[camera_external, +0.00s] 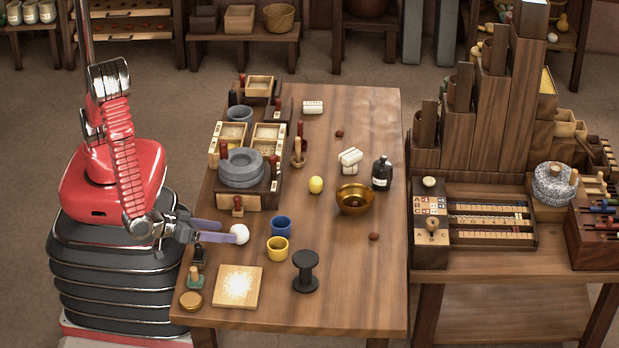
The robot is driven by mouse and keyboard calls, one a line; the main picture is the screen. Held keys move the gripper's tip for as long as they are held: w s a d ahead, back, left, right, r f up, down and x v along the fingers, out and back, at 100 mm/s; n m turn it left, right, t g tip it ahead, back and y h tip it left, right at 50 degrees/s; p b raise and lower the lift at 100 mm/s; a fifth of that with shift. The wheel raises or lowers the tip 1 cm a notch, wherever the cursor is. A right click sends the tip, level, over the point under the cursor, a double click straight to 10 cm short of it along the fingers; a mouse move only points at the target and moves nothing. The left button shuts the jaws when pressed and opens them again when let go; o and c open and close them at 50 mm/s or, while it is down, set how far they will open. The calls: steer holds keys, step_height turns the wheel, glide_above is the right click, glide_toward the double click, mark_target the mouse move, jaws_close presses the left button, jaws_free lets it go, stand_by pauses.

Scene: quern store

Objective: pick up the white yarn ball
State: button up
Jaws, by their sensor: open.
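The white yarn ball (239,234) is a small round white ball near the left side of the wooden table. My gripper (232,233) reaches in from the left, low over the table edge. Its two purple fingers are open, one on the far side and one on the near side of the ball.
A blue cup (281,227) and a yellow cup (278,249) stand just right of the ball. A square board (237,287) and a black spool (306,271) lie nearer the front. A stone quern (241,168) stands behind. The table's right front is clear.

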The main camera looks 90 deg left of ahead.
mark_target(231, 232)
steer(key=shift+w+a, duration=0.1)
steer(key=shift+x, duration=2.5)
steer(key=shift+a, duration=0.1)
steer(key=c, duration=1.1)
steer(key=shift+r, duration=0.15)
steer(key=shift+r, duration=4.85)
